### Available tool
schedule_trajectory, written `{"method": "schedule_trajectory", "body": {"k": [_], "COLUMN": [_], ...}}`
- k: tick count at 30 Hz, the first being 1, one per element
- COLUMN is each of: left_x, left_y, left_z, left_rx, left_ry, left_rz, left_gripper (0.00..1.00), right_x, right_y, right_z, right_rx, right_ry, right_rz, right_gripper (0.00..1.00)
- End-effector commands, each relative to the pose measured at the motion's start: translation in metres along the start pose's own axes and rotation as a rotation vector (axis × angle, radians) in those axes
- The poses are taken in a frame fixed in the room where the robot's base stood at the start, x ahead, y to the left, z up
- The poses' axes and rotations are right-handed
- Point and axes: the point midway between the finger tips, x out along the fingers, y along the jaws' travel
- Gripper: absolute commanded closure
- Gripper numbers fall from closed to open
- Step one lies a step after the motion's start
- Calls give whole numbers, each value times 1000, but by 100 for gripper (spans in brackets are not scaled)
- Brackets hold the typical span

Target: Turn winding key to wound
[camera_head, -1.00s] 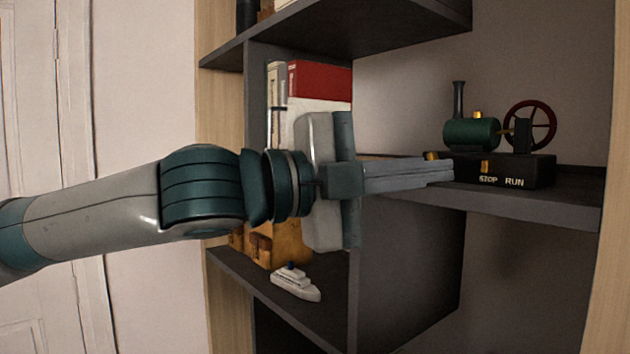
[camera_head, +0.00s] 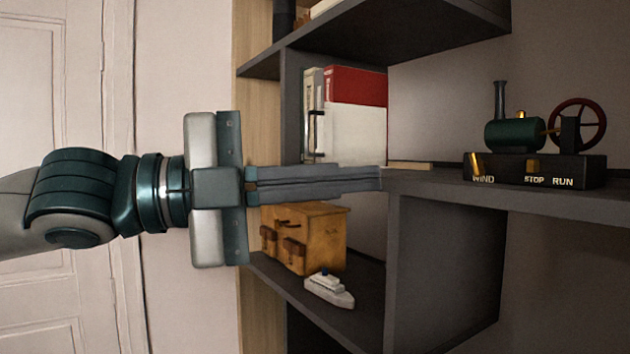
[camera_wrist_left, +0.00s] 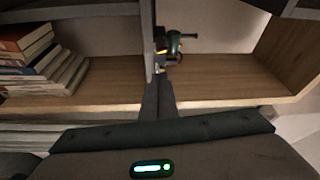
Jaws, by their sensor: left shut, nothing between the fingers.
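The toy steam engine (camera_head: 515,133) stands on a dark base (camera_head: 535,171) on the shelf at the right of the head view. It has a green boiler, a chimney and a red flywheel. The yellow winding key (camera_head: 477,164) is on the base's left end, above the word WIND. A second yellow lever (camera_head: 533,165) is by STOP. My left gripper (camera_head: 381,178) is shut and empty, pointing right, clearly to the left of the key and apart from it. In the wrist view the engine (camera_wrist_left: 172,46) shows beyond the fingertips (camera_wrist_left: 158,80). My right gripper is not in view.
The shelf board (camera_head: 450,185) runs under the engine. A dark upright divider (camera_head: 395,250) stands below it. Red and white binders (camera_head: 355,110) stand behind my fingers. A wooden box (camera_head: 310,238) and a white toy ship (camera_head: 328,290) are on the lower shelf.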

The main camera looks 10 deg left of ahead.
Motion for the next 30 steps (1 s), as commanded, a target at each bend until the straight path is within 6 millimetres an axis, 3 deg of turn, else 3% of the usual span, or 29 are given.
{"method": "schedule_trajectory", "body": {"k": [9, 20, 24, 30], "left_x": [-29, -31, -31, -31], "left_y": [-1, 0, 0, -4], "left_z": [0, 0, 0, -2], "left_rx": [0, 0, 0, 12], "left_ry": [0, 1, 1, 8], "left_rz": [0, 0, 0, -17], "left_gripper": [100, 100, 75, 75], "right_x": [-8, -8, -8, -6], "right_y": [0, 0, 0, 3], "right_z": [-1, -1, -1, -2], "right_rx": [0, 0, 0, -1], "right_ry": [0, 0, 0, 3], "right_rz": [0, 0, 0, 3], "right_gripper": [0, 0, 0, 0]}}
